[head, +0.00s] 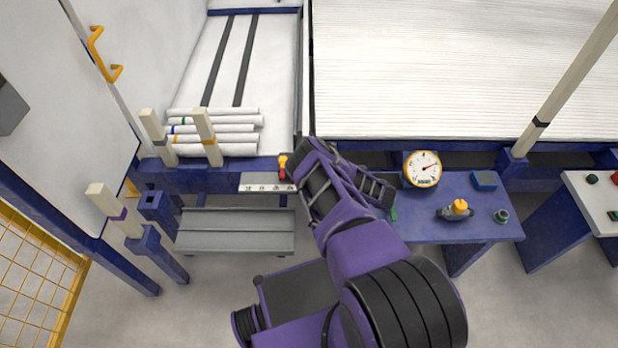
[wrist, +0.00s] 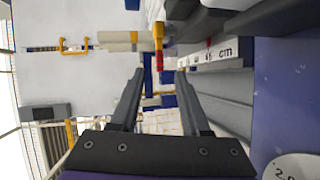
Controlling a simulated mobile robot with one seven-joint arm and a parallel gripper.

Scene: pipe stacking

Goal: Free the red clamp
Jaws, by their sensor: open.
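The red clamp (head: 282,173), with a yellow part at its far end, sits on the blue rail beside a white ruler plate (head: 262,183). It also shows in the wrist view (wrist: 158,38), upright in the picture, just beyond and between the fingertips. My gripper (wrist: 161,74) is open, and nothing is between its fingers. In the head view my gripper (head: 312,165) is just right of the clamp, with a gap that I cannot judge exactly. What the clamp grips cannot be made out.
Several white pipes (head: 212,133) are stacked behind cream posts (head: 207,137) at the left. A grey shelf (head: 236,232) lies below the rail. A blue bench (head: 455,225) at the right holds a gauge (head: 423,168), a blue box (head: 484,180) and a yellow-topped fitting (head: 459,208).

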